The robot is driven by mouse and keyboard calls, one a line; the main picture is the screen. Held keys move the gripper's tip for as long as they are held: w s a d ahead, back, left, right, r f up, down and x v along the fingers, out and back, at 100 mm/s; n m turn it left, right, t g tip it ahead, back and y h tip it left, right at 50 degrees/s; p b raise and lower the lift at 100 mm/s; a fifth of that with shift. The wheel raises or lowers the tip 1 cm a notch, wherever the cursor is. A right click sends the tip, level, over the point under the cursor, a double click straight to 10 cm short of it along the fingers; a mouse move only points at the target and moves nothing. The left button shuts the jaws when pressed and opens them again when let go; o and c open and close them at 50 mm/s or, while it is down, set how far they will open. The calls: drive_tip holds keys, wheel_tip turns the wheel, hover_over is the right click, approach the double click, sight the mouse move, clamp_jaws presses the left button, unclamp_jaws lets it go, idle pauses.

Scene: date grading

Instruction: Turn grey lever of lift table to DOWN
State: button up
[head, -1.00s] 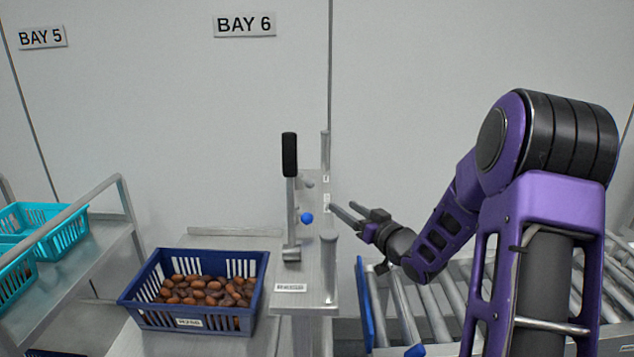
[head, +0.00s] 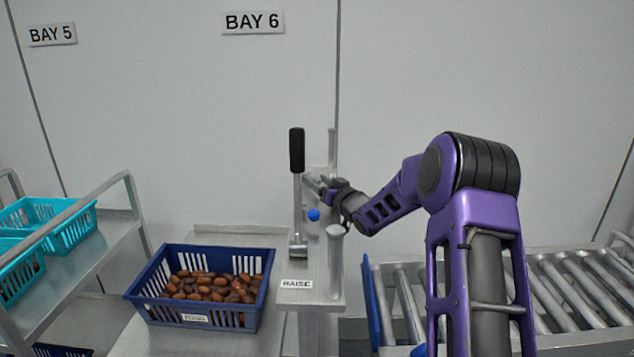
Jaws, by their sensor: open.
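The lever (head: 297,200) stands upright on the grey metal post of the lift table, with a grey shaft and a black grip (head: 297,150) on top. A small blue ball (head: 313,215) shows just right of the shaft. A label reading RAISE (head: 296,283) is on the ledge below the lever; no DOWN marking is readable. My gripper (head: 312,184) is open, just right of the lever shaft and below the black grip. Its fingers point left, and I cannot tell whether they touch the shaft. The gripper hides part of the plate behind it.
A dark blue crate (head: 157,317) of brown dates stands on the grey lift table (head: 150,343) left of the post. Teal crates (head: 75,232) sit on a cart at the far left. A roller conveyor (head: 560,295) lies on the right. A short post (head: 335,262) stands near my wrist.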

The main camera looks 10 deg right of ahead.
drive_tip(key=shift+w, duration=0.1)
clamp_jaws()
idle(0.3)
drive_tip(key=shift+y+p, duration=0.3)
